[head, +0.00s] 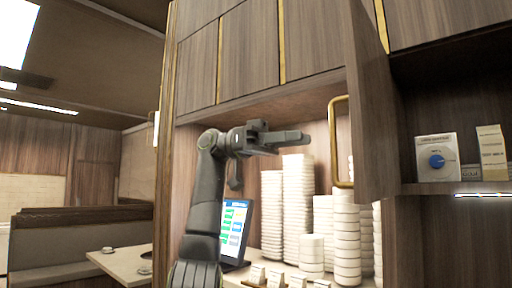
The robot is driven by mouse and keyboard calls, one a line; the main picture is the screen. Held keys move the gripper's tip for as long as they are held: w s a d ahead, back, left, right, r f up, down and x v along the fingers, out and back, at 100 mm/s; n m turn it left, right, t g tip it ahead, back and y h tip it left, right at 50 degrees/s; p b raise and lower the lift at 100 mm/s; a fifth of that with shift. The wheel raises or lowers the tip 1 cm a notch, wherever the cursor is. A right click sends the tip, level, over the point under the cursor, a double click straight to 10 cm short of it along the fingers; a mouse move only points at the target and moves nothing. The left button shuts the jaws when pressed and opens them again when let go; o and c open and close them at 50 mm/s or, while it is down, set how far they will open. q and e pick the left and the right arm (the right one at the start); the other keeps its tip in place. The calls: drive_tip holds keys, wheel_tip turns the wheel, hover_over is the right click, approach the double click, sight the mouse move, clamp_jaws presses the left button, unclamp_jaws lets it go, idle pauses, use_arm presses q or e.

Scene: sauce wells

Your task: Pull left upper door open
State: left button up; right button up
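A dark wood upper door (374,110) stands swung out from the cabinet front at right of centre in the head view. A gold bar handle (333,150) is on its left side. My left gripper (303,138) is at mid-height, to the left of the handle, with its fingers pointing right. It appears apart from the handle and holds nothing that I can see. The finger gap is not clear from this side. My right gripper is not in view.
Stacks of white dishes (297,205) stand below the cupboards, near a tablet screen (235,228). Closed wood panels (248,50) with gold strips are above.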

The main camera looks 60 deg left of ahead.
use_arm(q)
drive_tip(key=p+v, duration=0.1)
drive_tip(key=v, duration=0.8)
drive_tip(key=shift+s, duration=0.1)
